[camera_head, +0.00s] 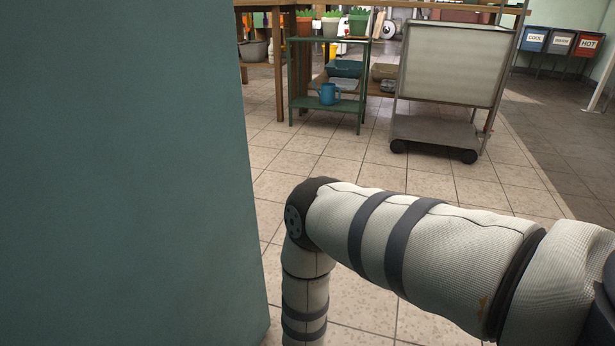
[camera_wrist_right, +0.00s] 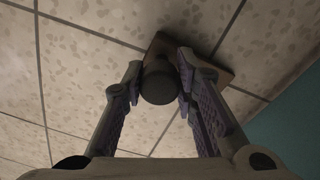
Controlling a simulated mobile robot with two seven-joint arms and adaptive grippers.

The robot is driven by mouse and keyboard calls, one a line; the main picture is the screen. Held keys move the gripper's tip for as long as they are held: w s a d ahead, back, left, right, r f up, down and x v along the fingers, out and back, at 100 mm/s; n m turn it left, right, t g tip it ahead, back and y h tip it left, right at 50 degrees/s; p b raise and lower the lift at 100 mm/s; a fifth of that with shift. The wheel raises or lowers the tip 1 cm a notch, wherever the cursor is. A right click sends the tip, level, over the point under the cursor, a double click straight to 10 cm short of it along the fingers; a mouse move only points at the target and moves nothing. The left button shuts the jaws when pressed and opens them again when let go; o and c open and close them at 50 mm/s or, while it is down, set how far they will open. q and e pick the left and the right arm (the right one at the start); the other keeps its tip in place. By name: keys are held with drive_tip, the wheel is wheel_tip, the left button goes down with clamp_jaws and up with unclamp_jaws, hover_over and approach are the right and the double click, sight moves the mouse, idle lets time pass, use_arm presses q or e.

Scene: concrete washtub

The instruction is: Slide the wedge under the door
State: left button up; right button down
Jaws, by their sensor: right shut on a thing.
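The door (camera_head: 125,170) is a large plain teal panel filling the left of the head view. Its teal surface also shows at the lower right of the right wrist view (camera_wrist_right: 292,130). The wedge (camera_wrist_right: 217,72) is a brown, flat-looking piece with a dark round knob (camera_wrist_right: 160,86), seen against the tiled floor in the right wrist view. My right gripper (camera_wrist_right: 161,80) is shut on the knob, one finger on each side. The wedge's far part lies partly behind the right finger. It is apart from the teal surface in the picture. My left gripper is not in view.
Labelled bins (camera_head: 560,42) stand far right. The tiled floor (camera_head: 400,178) between is clear.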

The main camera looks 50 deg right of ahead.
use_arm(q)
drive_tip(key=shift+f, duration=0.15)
use_arm(e)
drive_tip(key=shift+f, duration=0.2)
drive_tip(key=c, duration=1.2)
unclamp_jaws()
drive_tip(key=r+p, duration=0.1)
drive_tip(key=s+r+p, duration=0.1)
drive_tip(key=r, duration=0.1)
drive_tip(key=shift+d+r+p, duration=0.1)
drive_tip(key=shift+d+p, duration=0.05)
drive_tip(key=shift+p, duration=0.25)
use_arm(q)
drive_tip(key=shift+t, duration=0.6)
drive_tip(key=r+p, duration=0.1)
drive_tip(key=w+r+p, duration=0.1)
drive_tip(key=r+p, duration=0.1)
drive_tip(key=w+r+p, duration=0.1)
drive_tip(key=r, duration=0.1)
use_arm(e)
drive_tip(key=r, duration=0.1)
drive_tip(key=s+r, duration=0.1)
drive_tip(key=r, duration=0.1)
drive_tip(key=s+r, duration=0.1)
drive_tip(key=shift+d+r, duration=0.25)
drive_tip(key=shift+r, duration=0.15)
